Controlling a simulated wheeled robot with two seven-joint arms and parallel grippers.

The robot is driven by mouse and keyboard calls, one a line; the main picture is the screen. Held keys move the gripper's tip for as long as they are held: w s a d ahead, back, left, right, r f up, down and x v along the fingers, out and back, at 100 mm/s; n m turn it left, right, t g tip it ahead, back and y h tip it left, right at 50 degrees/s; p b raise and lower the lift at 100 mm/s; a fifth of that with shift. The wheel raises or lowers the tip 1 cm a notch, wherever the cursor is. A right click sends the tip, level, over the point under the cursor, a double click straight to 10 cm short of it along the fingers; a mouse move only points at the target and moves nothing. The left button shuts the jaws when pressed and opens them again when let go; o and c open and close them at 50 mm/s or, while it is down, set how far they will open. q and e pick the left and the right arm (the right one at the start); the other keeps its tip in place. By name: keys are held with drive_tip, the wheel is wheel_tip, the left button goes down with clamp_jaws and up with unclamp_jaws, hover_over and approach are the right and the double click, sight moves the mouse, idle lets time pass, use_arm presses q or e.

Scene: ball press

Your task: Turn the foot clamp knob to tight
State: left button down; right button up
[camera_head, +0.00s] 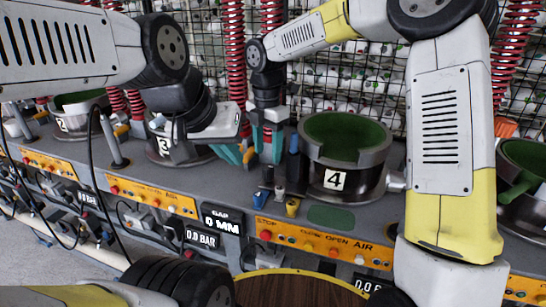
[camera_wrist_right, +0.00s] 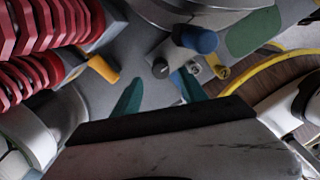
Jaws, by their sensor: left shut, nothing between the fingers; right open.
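A small dark round knob (camera_wrist_right: 160,68) with a pale mark on its top stands on the grey bench between my right fingers in the right wrist view. It looks like the clamp knob, but no label is readable. My right gripper (camera_wrist_right: 160,92) is open around the knob's near side, with its teal fingers apart; contact cannot be told. In the head view my right gripper (camera_head: 263,150) points down left of press pot 4 (camera_head: 345,160), and its fingers hide the knob. My left gripper (camera_head: 230,153) is shut and empty, close to its left, by pot 3 (camera_head: 170,150).
A blue handle (camera_wrist_right: 196,40), a grey peg (camera_wrist_right: 193,68) and a yellow peg (camera_wrist_right: 223,73) stand close by. A yellow-orange lever (camera_wrist_right: 103,68) and red springs (camera_wrist_right: 45,25) are at left. An orange button panel (camera_head: 320,243) runs along the bench front.

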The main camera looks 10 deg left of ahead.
sight(268, 166)
wheel_tip(268, 166, down, 6)
drive_tip(key=shift+f, duration=0.15)
drive_tip(key=shift+c, duration=0.4)
clamp_jaws()
